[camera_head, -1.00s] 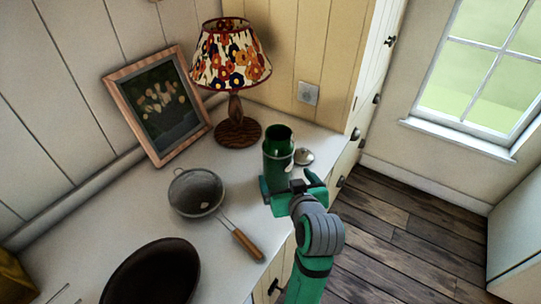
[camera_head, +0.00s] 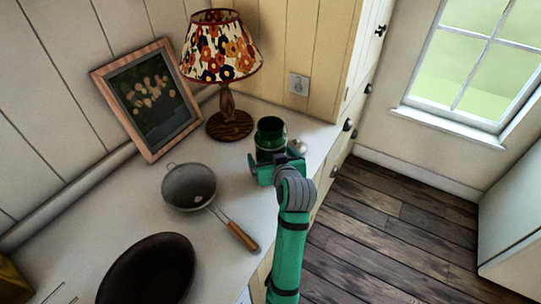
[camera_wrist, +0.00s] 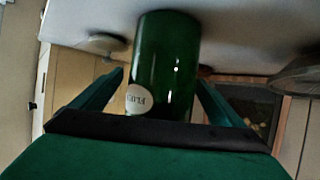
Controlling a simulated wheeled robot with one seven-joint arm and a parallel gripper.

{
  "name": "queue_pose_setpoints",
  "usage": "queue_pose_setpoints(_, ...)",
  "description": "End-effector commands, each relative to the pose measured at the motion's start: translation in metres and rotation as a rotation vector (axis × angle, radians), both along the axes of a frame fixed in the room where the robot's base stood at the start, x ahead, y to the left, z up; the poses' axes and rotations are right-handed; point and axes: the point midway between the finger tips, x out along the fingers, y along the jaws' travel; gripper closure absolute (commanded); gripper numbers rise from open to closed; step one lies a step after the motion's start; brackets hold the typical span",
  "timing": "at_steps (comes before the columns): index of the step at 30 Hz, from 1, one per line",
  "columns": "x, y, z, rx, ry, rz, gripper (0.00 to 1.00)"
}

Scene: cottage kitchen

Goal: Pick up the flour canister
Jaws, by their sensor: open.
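The flour canister is a dark green, open-topped cylinder (camera_head: 270,134) standing upright on the counter in the head view. In the wrist view the canister (camera_wrist: 168,62) fills the middle, with a round pale label at its lower left that seems to read "FLOUR". My gripper (camera_head: 272,168) is open at the near side of the canister. In the wrist view its two green fingers (camera_wrist: 160,100) stand on either side of the canister, with gaps visible. The canister's lower part is hidden by my gripper in the head view.
A round lid (camera_head: 297,147) lies just right of the canister. A lamp (camera_head: 229,125) and a picture frame (camera_head: 150,98) stand behind to the left. The counter's right edge is close by.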

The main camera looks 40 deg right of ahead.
Motion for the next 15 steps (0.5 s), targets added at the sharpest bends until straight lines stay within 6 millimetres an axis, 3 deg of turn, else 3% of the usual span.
queue_pose_setpoints(5, 0.0013, 0.0016, -0.0002, 0.000, 0.000, 0.002, 0.07)
queue_pose_setpoints(8, 0.0013, 0.0020, -0.0002, 0.000, 0.000, 0.004, 0.26)
queue_pose_setpoints(14, 0.0015, 0.0024, -0.0004, 0.000, 0.000, 0.004, 0.74)
queue_pose_setpoints(15, 0.0017, 0.0023, 0.0017, -0.002, -0.003, 0.004, 0.76)
